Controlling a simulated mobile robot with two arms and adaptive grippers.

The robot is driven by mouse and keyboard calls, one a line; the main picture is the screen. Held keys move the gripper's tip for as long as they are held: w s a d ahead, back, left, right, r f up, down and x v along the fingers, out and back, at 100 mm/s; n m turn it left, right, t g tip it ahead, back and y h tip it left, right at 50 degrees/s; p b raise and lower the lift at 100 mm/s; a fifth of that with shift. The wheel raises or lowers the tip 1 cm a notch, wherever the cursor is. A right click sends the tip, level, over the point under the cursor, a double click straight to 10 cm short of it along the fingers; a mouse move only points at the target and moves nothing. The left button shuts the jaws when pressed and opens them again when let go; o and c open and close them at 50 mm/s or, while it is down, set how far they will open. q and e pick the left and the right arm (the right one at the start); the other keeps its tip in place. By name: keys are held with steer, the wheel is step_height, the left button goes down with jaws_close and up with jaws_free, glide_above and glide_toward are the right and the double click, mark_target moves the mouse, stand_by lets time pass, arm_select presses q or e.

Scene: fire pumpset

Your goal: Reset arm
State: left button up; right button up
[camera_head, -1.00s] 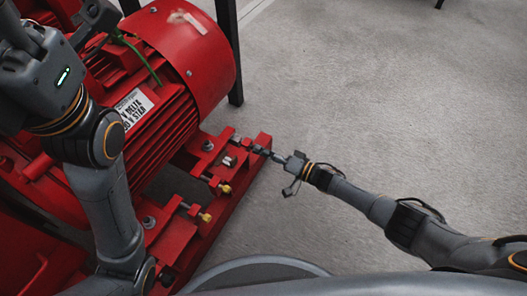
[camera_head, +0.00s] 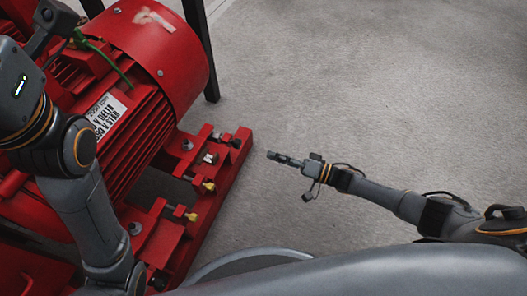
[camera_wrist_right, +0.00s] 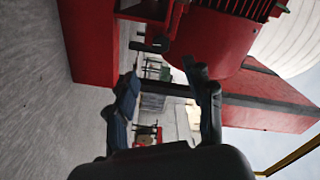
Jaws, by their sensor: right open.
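My right gripper (camera_head: 287,159) hangs over bare floor just right of the red base frame, apart from it and empty. In the right wrist view its two fingers (camera_wrist_right: 165,95) stand apart with nothing between them. My left arm comes in from the left over the red motor. Its gripper is not visible in the head view.
The red motor (camera_head: 165,45) with a white label sits on the red base frame (camera_head: 212,200), which carries several bolts and brass-tipped screws. A dark post (camera_head: 202,50) stands behind it. The grey concrete floor (camera_head: 400,90) to the right is clear.

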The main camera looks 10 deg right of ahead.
steer(key=shift+s+d, duration=0.25)
steer(key=shift+d, duration=0.15)
